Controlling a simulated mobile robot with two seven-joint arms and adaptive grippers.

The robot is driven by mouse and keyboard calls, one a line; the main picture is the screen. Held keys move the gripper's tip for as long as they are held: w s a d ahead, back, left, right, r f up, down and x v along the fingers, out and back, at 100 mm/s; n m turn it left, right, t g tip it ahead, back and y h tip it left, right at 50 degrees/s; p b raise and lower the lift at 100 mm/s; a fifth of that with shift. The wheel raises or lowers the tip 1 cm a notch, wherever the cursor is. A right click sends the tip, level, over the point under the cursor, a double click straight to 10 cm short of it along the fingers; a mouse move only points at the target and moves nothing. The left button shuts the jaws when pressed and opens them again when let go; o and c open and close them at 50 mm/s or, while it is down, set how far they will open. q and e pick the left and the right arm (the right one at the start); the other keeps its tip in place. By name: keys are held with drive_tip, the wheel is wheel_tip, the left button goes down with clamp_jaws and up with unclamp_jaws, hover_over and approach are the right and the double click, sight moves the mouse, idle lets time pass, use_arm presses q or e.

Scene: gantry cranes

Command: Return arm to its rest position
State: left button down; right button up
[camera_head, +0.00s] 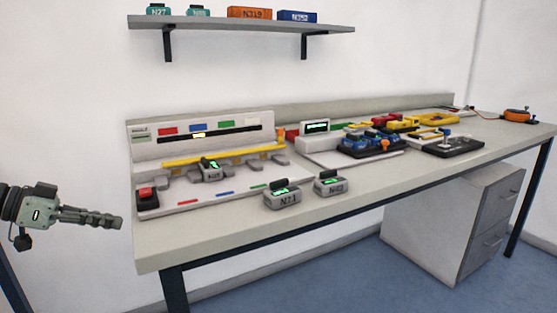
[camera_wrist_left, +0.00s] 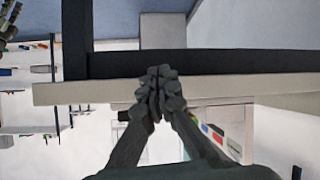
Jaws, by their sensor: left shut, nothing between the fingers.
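My left gripper (camera_head: 118,222) is at the left of the head view, beside the left end of the workbench (camera_head: 160,258) and off its top. Its fingers are shut with nothing between them, and it points right toward the bench. In the left wrist view the closed fingertips (camera_wrist_left: 160,78) show in the middle, in front of the light bench edge (camera_wrist_left: 230,88). My right gripper is not clearly seen in the head view.
On the bench stand a station with a red button (camera_head: 146,193), small units marked N21 (camera_head: 282,197) and N40 (camera_head: 330,185), and a blue device (camera_head: 368,143). A shelf (camera_head: 240,24) hangs above. Free floor (camera_head: 300,275) lies in front.

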use_arm(q)
drive_tip(key=s+d+f+n+g+y, duration=0.1)
drive_tip(key=s+d+f+n+y, duration=0.2)
drive_tip(key=f, duration=1)
drive_tip(key=s+d+f+n+g+y, duration=0.1)
drive_tip(key=s+d+f+g+y, duration=0.2)
drive_tip(key=f, duration=1)
drive_tip(key=s+d+f+n+y, duration=0.1)
drive_tip(key=s+d+f+y, duration=0.1)
drive_tip(key=s+f, duration=0.5)
drive_tip(key=s+d+f+n+y, duration=0.2)
drive_tip(key=s+f, duration=0.5)
drive_tip(key=s, duration=0.7)
drive_tip(key=shift+d+y+p, duration=0.45)
drive_tip(key=shift+d+y, duration=0.15)
drive_tip(key=shift+d, duration=0.4)
use_arm(e)
drive_tip(key=shift+w+a+f, duration=0.15)
drive_tip(key=shift+f, duration=0.45)
drive_tip(key=shift+w+a+f, duration=0.1)
drive_tip(key=shift+w+f, duration=0.05)
drive_tip(key=shift+f, duration=0.45)
drive_tip(key=shift+s+d, duration=0.25)
drive_tip(key=shift+s, duration=0.2)
